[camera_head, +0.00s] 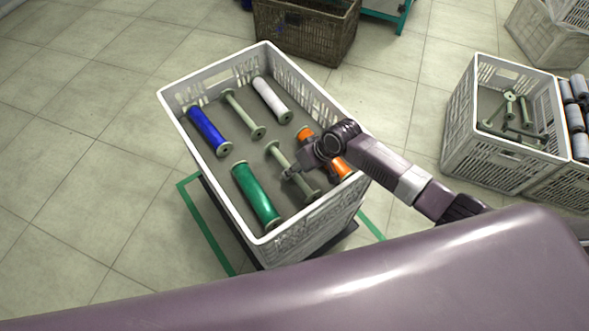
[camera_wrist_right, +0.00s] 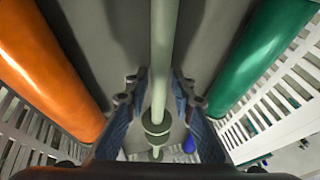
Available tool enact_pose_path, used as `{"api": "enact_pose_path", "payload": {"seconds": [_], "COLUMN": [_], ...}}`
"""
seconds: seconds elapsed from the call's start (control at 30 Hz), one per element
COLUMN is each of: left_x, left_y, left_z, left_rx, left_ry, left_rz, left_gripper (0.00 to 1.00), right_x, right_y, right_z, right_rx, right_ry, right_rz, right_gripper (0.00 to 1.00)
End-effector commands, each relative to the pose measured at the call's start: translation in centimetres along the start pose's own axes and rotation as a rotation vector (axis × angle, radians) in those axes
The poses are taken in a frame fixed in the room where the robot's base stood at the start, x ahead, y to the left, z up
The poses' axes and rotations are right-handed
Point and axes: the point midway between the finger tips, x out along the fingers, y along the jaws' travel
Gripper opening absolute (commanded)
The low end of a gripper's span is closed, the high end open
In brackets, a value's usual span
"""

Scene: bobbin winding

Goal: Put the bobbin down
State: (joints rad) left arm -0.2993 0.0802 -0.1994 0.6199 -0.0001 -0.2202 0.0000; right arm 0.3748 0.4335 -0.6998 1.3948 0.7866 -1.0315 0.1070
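A pale green bare bobbin (camera_head: 280,157) lies lengthwise in the white crate (camera_head: 183,125), between the green bobbin and the orange bobbin. My right gripper (camera_head: 291,172) reaches into the crate from the right, around this bare bobbin. My left gripper is not in view.
The crate also holds a blue bobbin (camera_head: 208,131), a white bobbin (camera_head: 271,99), another bare bobbin (camera_head: 244,114), a green bobbin (camera_head: 256,194) and an orange bobbin (camera_head: 342,168), partly hidden by my arm. Another crate (camera_head: 459,130) with bare bobbins stands right. A brown basket (camera_head: 305,35) stands behind.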

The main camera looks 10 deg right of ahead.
Motion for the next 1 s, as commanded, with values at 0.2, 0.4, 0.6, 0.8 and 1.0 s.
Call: {"api": "enact_pose_path", "payload": {"seconds": [0.2, 0.4, 0.6, 0.8, 1.0], "left_x": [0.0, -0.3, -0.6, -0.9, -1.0], "left_y": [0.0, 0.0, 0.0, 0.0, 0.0], "left_z": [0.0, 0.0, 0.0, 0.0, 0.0], "left_rx": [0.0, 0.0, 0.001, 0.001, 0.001], "left_ry": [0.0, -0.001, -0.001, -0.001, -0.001], "left_rz": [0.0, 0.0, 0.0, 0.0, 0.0], "left_gripper": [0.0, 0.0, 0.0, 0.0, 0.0], "right_x": [0.0, -0.6, -3.5, -7.9, -11.1], "right_y": [0.0, -0.1, -0.1, 0.0, 0.0], "right_z": [0.0, -0.2, -0.2, -0.2, -0.2], "right_rx": [0.0, -0.001, -0.002, -0.002, 0.0], "right_ry": [0.0, 0.0, 0.002, 0.001, 0.001], "right_rz": [0.0, 0.001, 0.0, 0.001, 0.0], "right_gripper": [0.32, 0.32, 0.32, 0.32, 0.32]}}
